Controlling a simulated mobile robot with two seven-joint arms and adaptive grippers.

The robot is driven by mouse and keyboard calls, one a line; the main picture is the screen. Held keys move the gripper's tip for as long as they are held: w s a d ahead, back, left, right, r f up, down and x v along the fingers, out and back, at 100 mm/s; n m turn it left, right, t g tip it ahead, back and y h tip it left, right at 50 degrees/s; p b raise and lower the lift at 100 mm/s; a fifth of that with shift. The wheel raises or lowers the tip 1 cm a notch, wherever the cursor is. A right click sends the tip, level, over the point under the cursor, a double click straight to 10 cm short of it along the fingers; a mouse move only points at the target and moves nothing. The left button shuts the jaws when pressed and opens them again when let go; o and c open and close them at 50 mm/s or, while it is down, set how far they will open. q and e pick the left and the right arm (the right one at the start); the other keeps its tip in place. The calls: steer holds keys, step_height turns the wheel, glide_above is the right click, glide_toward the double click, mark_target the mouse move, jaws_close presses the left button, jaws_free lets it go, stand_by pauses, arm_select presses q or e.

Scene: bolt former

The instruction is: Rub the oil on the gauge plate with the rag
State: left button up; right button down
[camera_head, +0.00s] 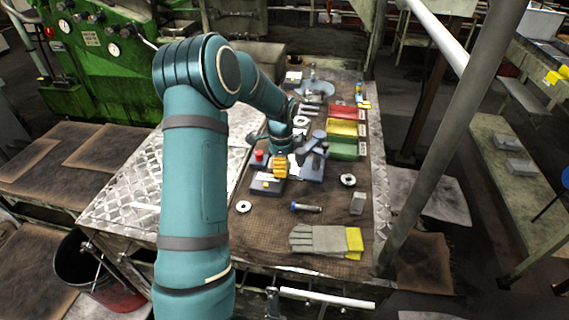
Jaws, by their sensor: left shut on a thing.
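My left gripper (281,153) points down over the bench, shut on a small orange-yellow folded thing that looks like the rag (280,169). The rag is just above or against the right end of a dark grey flat block, which looks like the gauge plate (262,188). I cannot tell whether they touch. A small yellowish spot, perhaps the oil (266,184), shows on the plate's top. The fingertips are small and partly hidden by the arm and rag. My right gripper is not in view.
On the brown bench mat (270,229) lie grey gloves with yellow cuffs (325,240), a bolt (306,208), and metal rings (348,181). A grey device (312,160) stands close right of the gripper. Red, yellow and green bins (346,130) stand behind. A pole (440,140) rises at right.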

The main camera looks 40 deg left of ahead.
arm_select(q)
steer(key=shift+w+a, duration=0.15)
steer(key=shift+a, duration=0.35)
steer(key=shift+w+a+p, duration=0.25)
steer(key=shift+w, duration=0.4)
steer(key=shift+w+a+p, duration=0.25)
steer(key=shift+w, duration=0.35)
steer(key=shift+w+a+p, duration=0.2)
steer(key=shift+w+a, duration=0.25)
steer(key=shift+w, duration=0.45)
steer(key=shift+w+a+p, duration=0.2)
steer(key=shift+w+a, duration=0.25)
steer(key=shift+w, duration=0.4)
